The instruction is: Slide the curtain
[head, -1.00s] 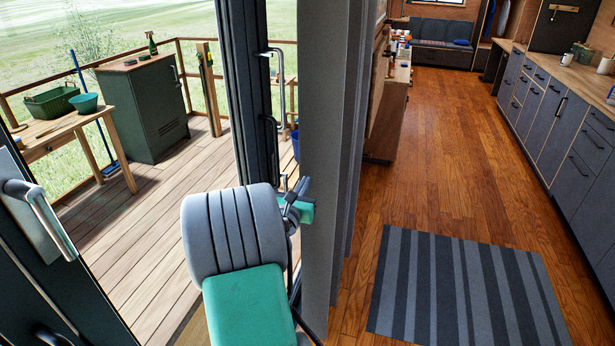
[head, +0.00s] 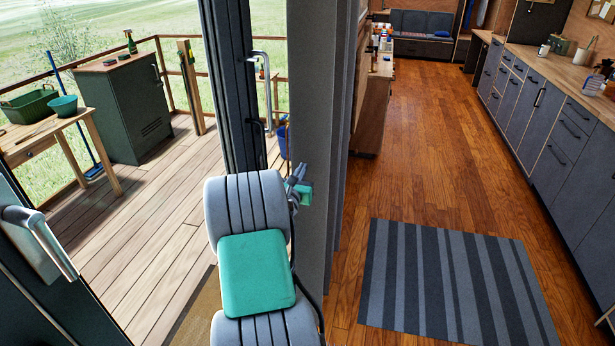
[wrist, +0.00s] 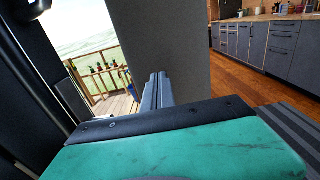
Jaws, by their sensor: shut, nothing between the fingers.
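The grey curtain (head: 312,130) hangs in the middle of the head view, at the right side of the open glass door. In the wrist view the curtain (wrist: 190,65) fills the upper middle as a flat grey panel. My gripper (head: 303,187) is beside the curtain's left part in the head view, partly hidden by my arm. In the wrist view my gripper's fingers (wrist: 158,88) are together with nothing between them, pointing along the curtain's left edge. I cannot tell whether they touch the fabric.
The dark door frame (head: 228,90) stands left of the curtain, with the deck (head: 135,215) beyond. A door handle (head: 40,240) is at the left. A striped rug (head: 450,280) lies on the wooden floor at the right, before a row of cabinets (head: 540,110).

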